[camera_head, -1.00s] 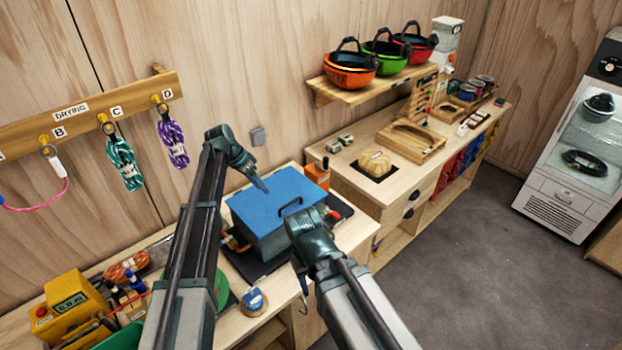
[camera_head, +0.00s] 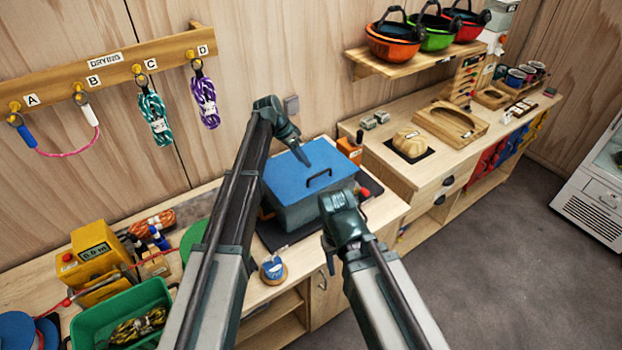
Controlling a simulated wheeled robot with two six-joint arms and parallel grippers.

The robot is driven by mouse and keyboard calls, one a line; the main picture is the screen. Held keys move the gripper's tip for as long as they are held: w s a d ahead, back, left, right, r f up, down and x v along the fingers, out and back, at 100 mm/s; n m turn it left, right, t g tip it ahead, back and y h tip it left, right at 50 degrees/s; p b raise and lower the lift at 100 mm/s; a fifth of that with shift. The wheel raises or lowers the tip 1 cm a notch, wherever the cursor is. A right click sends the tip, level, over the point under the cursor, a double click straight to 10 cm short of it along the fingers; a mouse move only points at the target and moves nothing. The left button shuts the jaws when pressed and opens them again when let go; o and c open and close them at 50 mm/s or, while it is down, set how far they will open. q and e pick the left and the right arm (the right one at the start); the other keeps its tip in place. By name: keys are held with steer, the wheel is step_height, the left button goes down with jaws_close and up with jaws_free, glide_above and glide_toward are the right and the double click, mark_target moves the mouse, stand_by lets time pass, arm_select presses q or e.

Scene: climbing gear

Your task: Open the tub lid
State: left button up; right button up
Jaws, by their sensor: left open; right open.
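The tub (camera_head: 307,212) is a grey box on a dark mat on the wooden bench, in the middle of the head view. Its blue lid (camera_head: 290,180) lies shut on top, with a dark handle (camera_head: 319,178) near the front edge. My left gripper (camera_head: 303,158) is open and empty over the back part of the lid, pointing down towards it; I cannot tell whether it touches. My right gripper (camera_head: 326,238) is open at the front right of the tub. Its fingers are partly hidden by its own wrist.
An orange box (camera_head: 349,151) stands behind the tub to the right. A blue tape roll (camera_head: 273,270) sits in front. A green crate (camera_head: 121,316) and a yellow device (camera_head: 93,252) lie to the left. Helmets (camera_head: 394,42) sit on a shelf above the right counter.

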arm_select(q)
steer(key=b, duration=0.6)
glide_above(311, 184)
step_height(311, 184, down, 7)
steer(key=shift+w+r, duration=0.1)
steer(key=shift+r, duration=0.1)
steer(key=shift+p, duration=0.3)
jaws_close()
steer(key=shift+r, duration=0.1)
stand_by(0.4)
